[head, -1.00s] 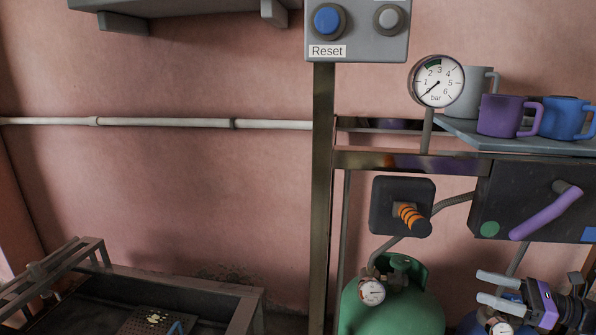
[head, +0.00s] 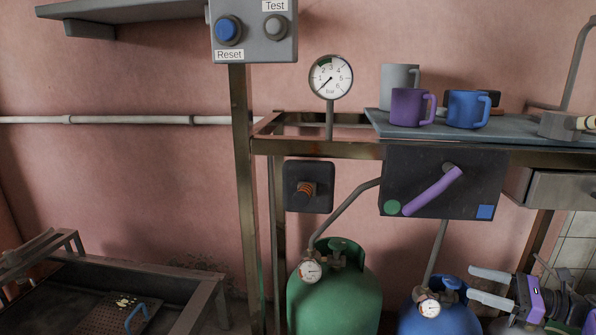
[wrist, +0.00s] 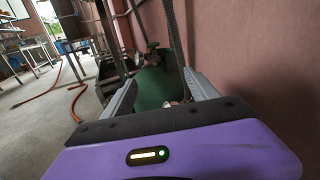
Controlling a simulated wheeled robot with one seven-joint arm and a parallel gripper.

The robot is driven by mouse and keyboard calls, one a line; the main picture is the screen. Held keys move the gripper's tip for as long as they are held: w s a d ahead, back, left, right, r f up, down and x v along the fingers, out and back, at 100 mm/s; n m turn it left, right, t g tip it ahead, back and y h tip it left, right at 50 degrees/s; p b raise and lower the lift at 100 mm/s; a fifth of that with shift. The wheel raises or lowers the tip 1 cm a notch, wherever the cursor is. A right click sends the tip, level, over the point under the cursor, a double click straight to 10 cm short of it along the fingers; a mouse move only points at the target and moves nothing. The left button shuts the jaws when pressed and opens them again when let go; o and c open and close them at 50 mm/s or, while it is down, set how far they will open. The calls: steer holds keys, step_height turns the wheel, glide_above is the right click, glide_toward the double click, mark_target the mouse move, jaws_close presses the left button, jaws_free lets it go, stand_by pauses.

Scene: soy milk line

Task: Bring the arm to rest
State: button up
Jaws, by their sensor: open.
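My gripper (head: 490,287) is at the lower right of the head view, with a purple body and two pale grey fingers pointing left. The fingers are apart, with nothing between them. It is in front of the blue gas cylinder (head: 440,315) and to its right in the picture. In the wrist view, my gripper's two fingers (wrist: 160,92) are spread, and the green cylinder (wrist: 152,88) shows beyond them. I cannot tell the exact distance to the cylinders.
The green cylinder also stands left of the blue one in the head view (head: 330,300). Above them are a black panel with a purple lever (head: 432,190), a shelf with mugs (head: 400,130) and a pressure gauge (head: 331,77). A metal trough (head: 180,285) is at left. Orange hose (wrist: 72,100) lies on the floor.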

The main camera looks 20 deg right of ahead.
steer(key=d+f+n+g+h, duration=0.1)
steer(key=d+f+h, duration=0.8)
steer(key=d, duration=0.4)
steer(key=s+a+f+n+g+h, duration=0.4)
steer(key=s+a+f+n+h, duration=0.15)
steer(key=s+f+h, duration=0.35)
steer(key=s+a+r+n+t, duration=0.2)
steer(key=s+a+r+n, duration=0.3)
steer(key=a, duration=0.7)
steer(key=s+a+r+n+t+y, duration=0.1)
steer(key=s+a+r+n+t, duration=0.15)
steer(key=a+n, duration=0.7)
steer(key=s+a+r+n+t, duration=0.25)
steer(key=a+r, duration=0.25)
steer(key=a, duration=1.1)
steer(key=s+a+r+n+g+y, duration=0.1)
steer(key=s+a+r+n+y, duration=0.15)
steer(key=s+a, duration=0.45)
steer(key=s+a+r+n+g+y, duration=0.1)
steer(key=s+a+n+y, duration=0.1)
steer(key=s+a+y, duration=0.35)
step_height(320, 180, up, 36)
steer(key=s+a+h+p, duration=0.1)
steer(key=p, duration=3.4)
steer(key=shift+f+p, duration=0.15)
steer(key=shift+p, duration=0.2)
